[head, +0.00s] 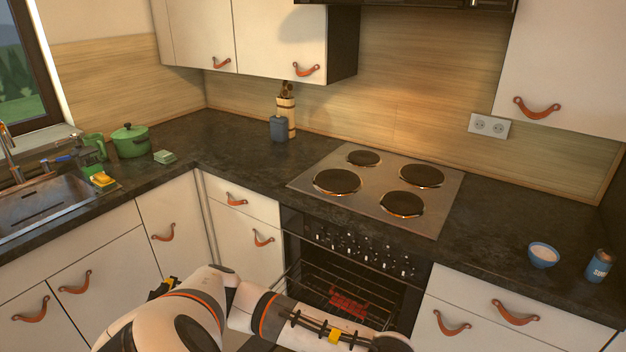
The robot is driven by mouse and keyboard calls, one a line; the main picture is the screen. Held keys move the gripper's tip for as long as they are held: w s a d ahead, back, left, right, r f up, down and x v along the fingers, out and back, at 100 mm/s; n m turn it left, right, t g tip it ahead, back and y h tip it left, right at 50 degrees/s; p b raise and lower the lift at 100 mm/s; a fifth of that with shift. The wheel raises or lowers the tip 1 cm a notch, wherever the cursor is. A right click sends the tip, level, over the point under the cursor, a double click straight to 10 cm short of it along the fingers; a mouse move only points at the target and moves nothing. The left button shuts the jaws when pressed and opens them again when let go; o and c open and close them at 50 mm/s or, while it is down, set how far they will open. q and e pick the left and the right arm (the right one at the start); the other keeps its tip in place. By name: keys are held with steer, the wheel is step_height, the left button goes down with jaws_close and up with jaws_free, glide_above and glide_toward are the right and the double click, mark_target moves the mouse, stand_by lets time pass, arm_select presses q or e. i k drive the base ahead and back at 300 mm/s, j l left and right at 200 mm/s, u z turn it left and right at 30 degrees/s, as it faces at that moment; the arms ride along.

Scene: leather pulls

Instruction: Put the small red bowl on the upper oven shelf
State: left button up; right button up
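The oven (350,265) below the hob appears open at the front, with wire shelves (318,283) showing inside its dark cavity. A small red thing (347,302) is inside the oven, seen behind or among the wires. It is too small and broken up by the wires to tell surely whether it is the red bowl, or which shelf it rests on. No other red bowl shows. One of my arms crosses the bottom of the view in front of the oven and hides its lower part. Neither gripper is in view.
A blue bowl (543,255) with a white inside and a blue can (599,266) stand on the right counter. The hob (378,187) is empty. A green pot (131,140), a sponge (102,179) and the sink (45,203) are at left. Leather pulls (515,313) stick out from the drawers.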

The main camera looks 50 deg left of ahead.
mark_target(329, 301)
steer(key=k+j+z, duration=0.1)
steer(key=j, duration=0.25)
steer(key=k+j, duration=0.1)
steer(key=j, duration=0.25)
steer(key=k+j+z, duration=0.15)
steer(key=j, duration=0.2)
steer(key=k+j, duration=0.15)
steer(key=j, duration=0.2)
steer(key=i+j+z, duration=0.1)
steer(key=j, duration=0.25)
steer(key=i+j, duration=0.25)
steer(key=j, duration=0.15)
steer(key=z, duration=0.05)
